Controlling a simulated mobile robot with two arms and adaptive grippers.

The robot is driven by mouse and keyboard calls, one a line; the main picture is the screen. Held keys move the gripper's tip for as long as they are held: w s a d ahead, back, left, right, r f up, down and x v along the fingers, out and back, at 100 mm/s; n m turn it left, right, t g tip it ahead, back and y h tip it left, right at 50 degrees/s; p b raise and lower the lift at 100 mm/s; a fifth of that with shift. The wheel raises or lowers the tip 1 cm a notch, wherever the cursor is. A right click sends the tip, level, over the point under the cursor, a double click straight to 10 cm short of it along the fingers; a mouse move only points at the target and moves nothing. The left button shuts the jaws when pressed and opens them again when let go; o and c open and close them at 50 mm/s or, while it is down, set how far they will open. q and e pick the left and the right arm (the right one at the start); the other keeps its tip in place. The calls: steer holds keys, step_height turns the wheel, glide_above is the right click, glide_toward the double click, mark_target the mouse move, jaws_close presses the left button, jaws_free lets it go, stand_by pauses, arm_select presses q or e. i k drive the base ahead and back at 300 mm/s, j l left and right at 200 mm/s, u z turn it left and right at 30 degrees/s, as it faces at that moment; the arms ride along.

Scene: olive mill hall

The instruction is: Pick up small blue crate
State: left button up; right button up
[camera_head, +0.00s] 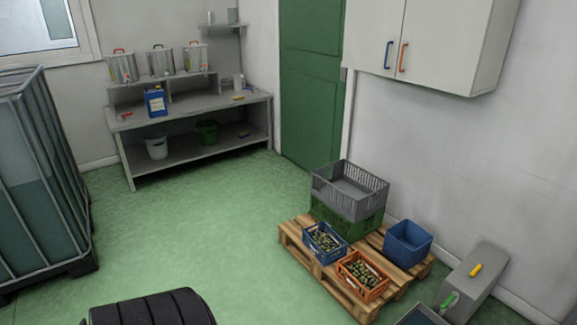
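A small blue crate (313,252) with slatted sides stands upright on the left front part of a wooden pallet (297,250). It is filled with green and dark olives. An orange crate (357,284) of similar size, also holding olives, stands beside it to the right and nearer to me. A plain blue bin (408,247) with solid walls stands on the pallet's right side and looks empty. Neither of my grippers shows in the head view.
Behind the small blue crate, a grey crate (341,199) sits on a green crate (345,227). A grey metal box (478,280) stands right of the pallet. A caged tank (40,180) is at left, a bench (190,117) at the back. The green floor (190,235) between is clear.

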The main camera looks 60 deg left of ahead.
mark_target(325, 246)
steer(key=u, duration=1.5)
